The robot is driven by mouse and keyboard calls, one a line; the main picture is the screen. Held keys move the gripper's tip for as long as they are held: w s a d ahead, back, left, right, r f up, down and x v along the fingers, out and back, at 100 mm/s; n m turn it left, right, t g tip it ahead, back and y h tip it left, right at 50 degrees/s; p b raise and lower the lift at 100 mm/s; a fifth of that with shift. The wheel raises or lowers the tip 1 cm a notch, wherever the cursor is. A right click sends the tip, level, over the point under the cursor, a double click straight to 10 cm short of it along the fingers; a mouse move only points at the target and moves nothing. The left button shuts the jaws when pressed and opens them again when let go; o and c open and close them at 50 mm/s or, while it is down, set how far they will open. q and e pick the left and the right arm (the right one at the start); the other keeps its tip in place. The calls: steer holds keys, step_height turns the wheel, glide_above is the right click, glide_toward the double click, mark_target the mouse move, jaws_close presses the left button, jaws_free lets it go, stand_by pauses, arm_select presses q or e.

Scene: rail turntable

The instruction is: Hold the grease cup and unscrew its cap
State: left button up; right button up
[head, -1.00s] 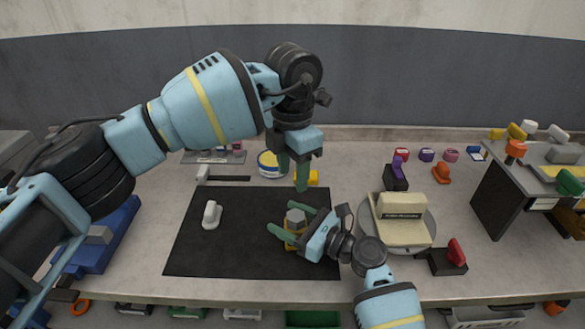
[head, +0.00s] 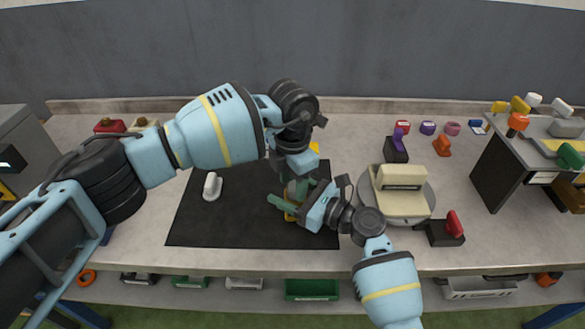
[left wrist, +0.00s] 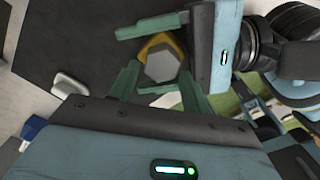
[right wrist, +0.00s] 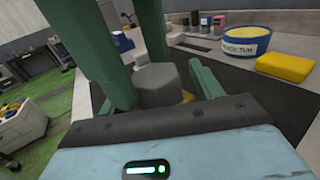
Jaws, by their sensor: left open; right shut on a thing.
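The grease cup has a yellow body (left wrist: 160,42) and a grey hexagonal cap (left wrist: 162,66); it stands upright over the dark mat (head: 205,228). My right gripper (head: 290,201) is shut on the yellow body from the right side. My left gripper (left wrist: 159,80) points down from above, open, its green fingers around the cap with a visible gap. In the right wrist view the cap (right wrist: 158,86) shows just below the left fingertips. In the head view the left gripper and arm hide most of the cup.
A white handle-like piece (head: 212,187) lies on the mat at left. A turntable with a cream block (head: 402,197) stands close right of the right gripper. A labelled tub (right wrist: 235,40) and a yellow block (right wrist: 288,67) sit behind the mat.

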arm_select(q)
steer(key=shift+f, duration=0.4)
steer(key=c, duration=0.8)
steer(key=n, duration=0.5)
steer(key=shift+s+d, duration=0.15)
steer(key=shift+n, duration=0.6)
steer(key=n, duration=0.4)
steer(key=shift+d, duration=0.15)
steer(key=shift+n, duration=1)
